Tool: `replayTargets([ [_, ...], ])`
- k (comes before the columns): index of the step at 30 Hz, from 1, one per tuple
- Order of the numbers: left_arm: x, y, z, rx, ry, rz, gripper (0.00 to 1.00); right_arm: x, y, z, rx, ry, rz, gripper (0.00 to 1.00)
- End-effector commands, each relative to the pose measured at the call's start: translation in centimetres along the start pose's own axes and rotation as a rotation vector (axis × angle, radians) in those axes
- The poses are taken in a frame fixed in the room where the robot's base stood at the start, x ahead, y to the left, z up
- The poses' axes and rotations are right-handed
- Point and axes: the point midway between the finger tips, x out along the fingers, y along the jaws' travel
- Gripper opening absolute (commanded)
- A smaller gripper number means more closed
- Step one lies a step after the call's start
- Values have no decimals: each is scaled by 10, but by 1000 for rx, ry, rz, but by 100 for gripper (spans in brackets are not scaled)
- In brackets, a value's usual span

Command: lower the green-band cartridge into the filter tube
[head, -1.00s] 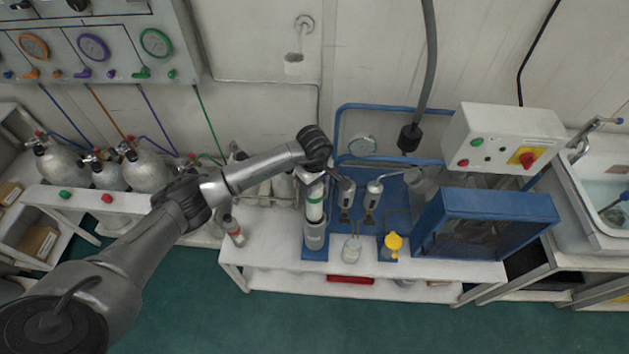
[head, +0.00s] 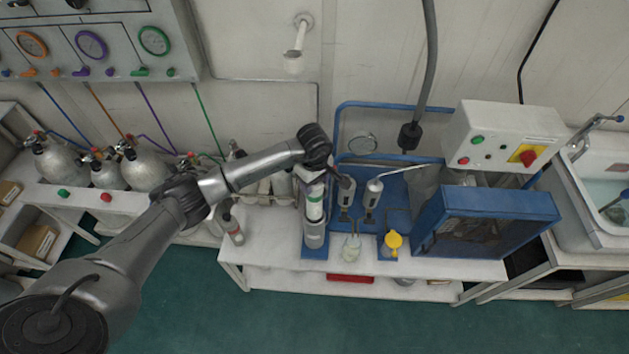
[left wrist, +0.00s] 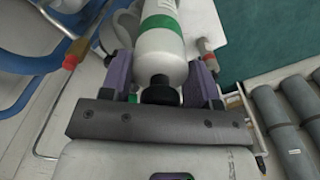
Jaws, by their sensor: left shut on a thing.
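The green-band cartridge (head: 315,209) is a white cylinder with a green band, held nearly upright. My left gripper (head: 314,176) is shut on its top end. In the left wrist view, the gripper's purple fingers (left wrist: 160,88) flank the black knob on the white cartridge (left wrist: 160,50). The filter tube (head: 314,236) is a grey clear-looking cylinder on a blue base, directly below the cartridge in the head view. The cartridge's lower end meets the tube's mouth in the picture; I cannot tell how far it is inside. My right gripper is not in view.
The white bench (head: 270,232) carries a blue boxed unit (head: 485,222), a yellow-topped item (head: 392,242) and a small jar (head: 351,248). Two grey-handled tools stand right of the tube. A red-and-grey bottle (head: 234,231) stands left. Gas cylinders (head: 147,170) stand farther left.

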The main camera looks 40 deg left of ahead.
Motion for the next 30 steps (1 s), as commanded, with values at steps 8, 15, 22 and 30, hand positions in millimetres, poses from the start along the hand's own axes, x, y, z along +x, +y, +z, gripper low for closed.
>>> replayTargets([
  [8,14,0,0,-1,0,2,4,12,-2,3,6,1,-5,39],
  [15,26,0,0,-1,0,1,4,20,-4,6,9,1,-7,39],
  [22,36,0,0,-1,0,1,4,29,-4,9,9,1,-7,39],
  [30,49,0,0,-1,0,1,4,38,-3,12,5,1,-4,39],
])
